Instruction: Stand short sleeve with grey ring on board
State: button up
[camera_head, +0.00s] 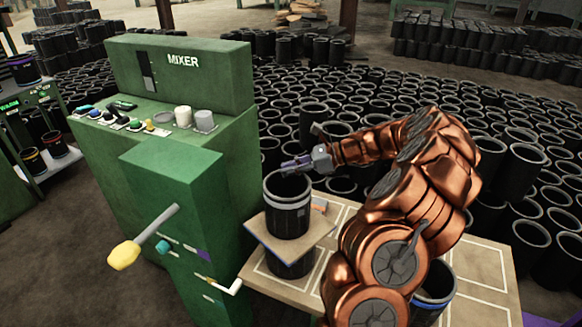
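A short black sleeve with a grey ring (288,207) stands upright on a small tan board (262,238). The board lies on top of another black sleeve (291,266), which stands on the table. My gripper (290,166) is just above the back rim of the upper sleeve and points left. I cannot tell if its fingers touch the rim or how far apart they are. A further black sleeve with a blue band (437,294) stands on the table at the right, partly hidden by my arm.
The table (485,268) has white outlined rectangles. A green mixer (190,75) with a yellow-knobbed lever (125,254) stands close on the left. Many black sleeves (525,165) fill the floor behind. A green rack (40,120) stands far left.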

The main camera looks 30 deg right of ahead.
jog(key=o, duration=0.4)
jog(key=shift+c, duration=0.2)
jog(key=shift+r, duration=0.25)
jog(key=b+v, duration=0.1)
jog(key=v, duration=1.1)
jog(key=shift+r, duration=0.35)
